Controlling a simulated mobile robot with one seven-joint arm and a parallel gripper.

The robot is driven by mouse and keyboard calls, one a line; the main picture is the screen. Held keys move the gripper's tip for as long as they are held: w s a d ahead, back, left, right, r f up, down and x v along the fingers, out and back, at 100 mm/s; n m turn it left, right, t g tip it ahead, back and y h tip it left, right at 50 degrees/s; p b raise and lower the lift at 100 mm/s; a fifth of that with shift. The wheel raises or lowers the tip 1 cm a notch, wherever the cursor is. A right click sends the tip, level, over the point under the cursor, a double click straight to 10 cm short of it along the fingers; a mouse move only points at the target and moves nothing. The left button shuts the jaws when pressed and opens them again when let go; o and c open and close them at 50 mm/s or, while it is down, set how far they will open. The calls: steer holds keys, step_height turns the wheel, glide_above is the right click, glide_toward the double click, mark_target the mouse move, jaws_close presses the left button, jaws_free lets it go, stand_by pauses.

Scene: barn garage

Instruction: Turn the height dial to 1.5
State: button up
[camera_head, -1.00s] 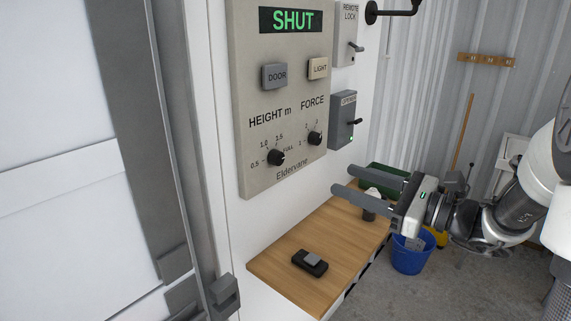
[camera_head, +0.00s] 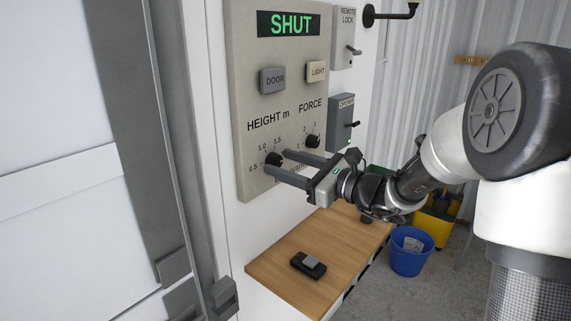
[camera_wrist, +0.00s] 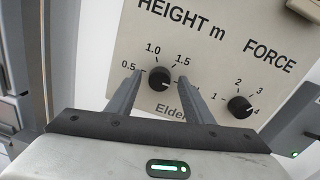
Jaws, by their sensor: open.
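The height dial (camera_head: 273,158) is a round black knob on the beige control panel under "HEIGHT m". It also shows in the wrist view (camera_wrist: 159,78), with 0.5, 1.0 and 1.5 marked around it. Its small pale mark faces lower right, away from 1.5, which lies at upper right. My gripper (camera_head: 278,161) is open and pointed at the panel, its fingers either side of the dial. In the wrist view (camera_wrist: 159,80) a gap shows between the dial and each finger. The right finger covers the lettering right of the dial.
DOOR (camera_head: 272,80) and LIGHT (camera_head: 316,72) buttons sit above, under a display reading SHUT (camera_head: 291,23). A grey switch box (camera_head: 342,122) is to the right. A wooden shelf (camera_head: 285,262) lies below, holding a small black device (camera_head: 308,265).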

steer(key=c, duration=1)
steer(key=shift+c, duration=0.2)
steer(key=shift+f+n+b, duration=0.15)
steer(key=shift+n+b, duration=0.15)
steer(key=shift+b, duration=0.15)
steer(key=shift+a+f+n+b, duration=0.15)
steer(key=shift+n+b, duration=0.35)
steer(key=shift+b, duration=0.4)
steer(key=n+b, duration=0.4)
steer(key=b, duration=0.2)
steer(key=shift+f+b, duration=0.15)
steer(key=shift+b, duration=0.25)
steer(key=n+b, duration=0.3)
steer(key=b, duration=0.2)
steer(key=shift+h, duration=0.3)
steer(key=n+b, duration=0.1)
steer(key=b, duration=0.1)
steer(key=n+b, duration=0.2)
steer(key=shift+r, duration=0.3)
